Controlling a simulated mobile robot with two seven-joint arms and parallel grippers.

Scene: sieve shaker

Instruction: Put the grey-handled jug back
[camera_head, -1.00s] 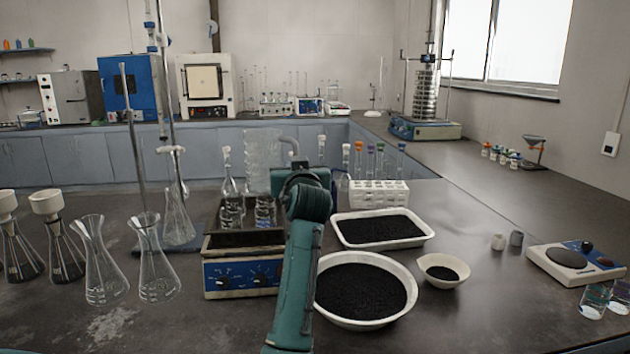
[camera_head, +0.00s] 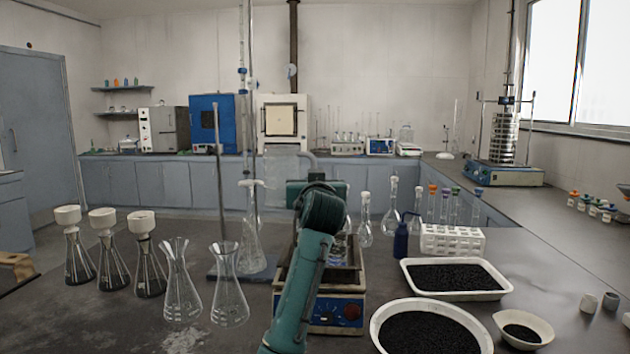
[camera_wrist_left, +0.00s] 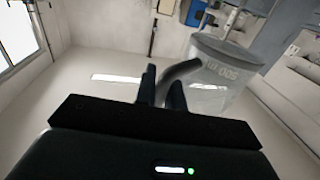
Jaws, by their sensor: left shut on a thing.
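The jug (camera_head: 284,163) is clear, with a grey handle (camera_head: 309,158). In the head view it is in the air behind my left wrist, which hides part of it. In the left wrist view the jug (camera_wrist_left: 215,72) shows printed volume marks, and its grey handle (camera_wrist_left: 181,70) runs to my left gripper (camera_wrist_left: 163,90). The fingers are shut on the handle. In the head view my teal left arm rises from the bottom centre and hides the fingertips. My right gripper is not in view.
A blue-fronted bath (camera_head: 335,310) stands partly behind my arm. Glass flasks (camera_head: 230,290) and a stand (camera_head: 219,200) are to the left. A test-tube rack (camera_head: 452,240), a black-filled tray (camera_head: 408,270) and a bowl (camera_head: 378,325) are to the right.

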